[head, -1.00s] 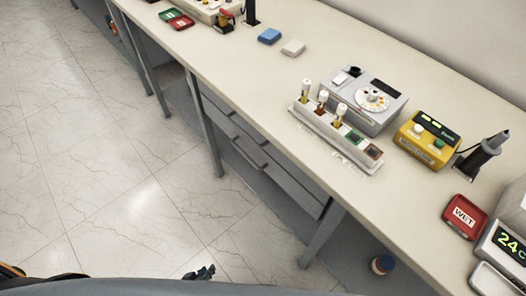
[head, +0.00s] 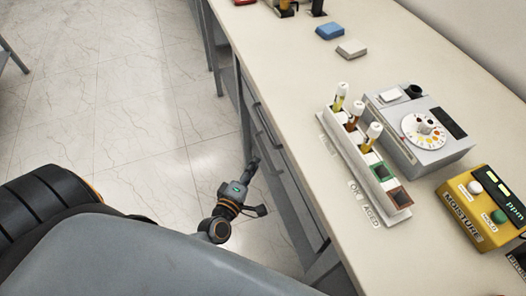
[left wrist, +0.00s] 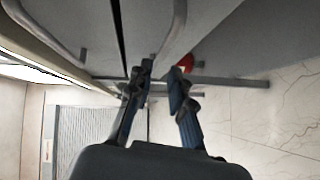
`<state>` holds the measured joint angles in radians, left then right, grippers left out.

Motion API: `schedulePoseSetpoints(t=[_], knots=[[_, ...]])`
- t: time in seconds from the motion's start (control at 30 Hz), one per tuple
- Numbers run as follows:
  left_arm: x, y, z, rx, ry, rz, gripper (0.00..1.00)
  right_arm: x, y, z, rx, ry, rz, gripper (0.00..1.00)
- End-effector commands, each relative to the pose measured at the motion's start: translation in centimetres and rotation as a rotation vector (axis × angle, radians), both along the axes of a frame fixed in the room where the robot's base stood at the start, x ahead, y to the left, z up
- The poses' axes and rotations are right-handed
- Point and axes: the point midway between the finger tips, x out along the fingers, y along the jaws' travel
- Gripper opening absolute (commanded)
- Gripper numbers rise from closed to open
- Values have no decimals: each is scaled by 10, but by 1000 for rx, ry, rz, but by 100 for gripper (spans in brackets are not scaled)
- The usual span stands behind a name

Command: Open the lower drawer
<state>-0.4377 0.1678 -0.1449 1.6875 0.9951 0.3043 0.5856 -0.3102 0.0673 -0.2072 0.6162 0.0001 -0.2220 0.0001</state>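The grey drawer fronts (head: 285,180) are under the bench, with dark bar handles (head: 266,126) on their faces; they look closed. In the left wrist view a dark gap separates two drawer fronts. One curved handle (left wrist: 72,50) is at the left, and the lower drawer's handle (left wrist: 178,35), judging by the floor side, is at the right. My left gripper (head: 252,166) is low beside the drawers. In the left wrist view its fingers (left wrist: 161,75) are apart, with the right-hand handle's near end between or just beyond the tips; contact cannot be told. My right gripper is not in view.
The bench top (head: 300,85) overhangs the drawers and carries a vial rack (head: 393,208), a grey dial device (head: 420,138) and a yellow moisture meter (head: 481,209). A bench leg (head: 325,265) stands near the drawers. The floor (head: 140,110) to the left is clear.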

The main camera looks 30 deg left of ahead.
Motion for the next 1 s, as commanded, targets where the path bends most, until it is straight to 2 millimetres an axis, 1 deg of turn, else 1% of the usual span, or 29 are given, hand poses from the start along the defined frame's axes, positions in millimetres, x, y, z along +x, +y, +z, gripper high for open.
schedulePoseSetpoints(t=[0.03, 0.2, 0.3, 0.4, 0.53, 0.77, 0.87, 0.9, 1.0], knots=[[12, 1, -1, 0, -3, 2, 20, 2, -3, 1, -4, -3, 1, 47], [43, 3, -6, 1, -1, 1, 20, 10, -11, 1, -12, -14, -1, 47], [56, 4, -8, 1, -1, 0, 20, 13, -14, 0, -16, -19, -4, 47], [64, 4, -10, 2, 0, 0, 20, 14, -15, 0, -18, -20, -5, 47], [68, 5, -11, 2, 1, -1, 20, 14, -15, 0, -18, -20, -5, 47], [69, 5, -11, 2, 1, -1, 20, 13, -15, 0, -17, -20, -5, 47], [68, 5, -11, 2, 1, -1, 2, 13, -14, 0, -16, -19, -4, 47], [68, 5, -11, 2, 1, -1, 0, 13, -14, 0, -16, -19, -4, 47], [68, 5, -11, 2, 1, -1, 0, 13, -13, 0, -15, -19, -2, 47]])
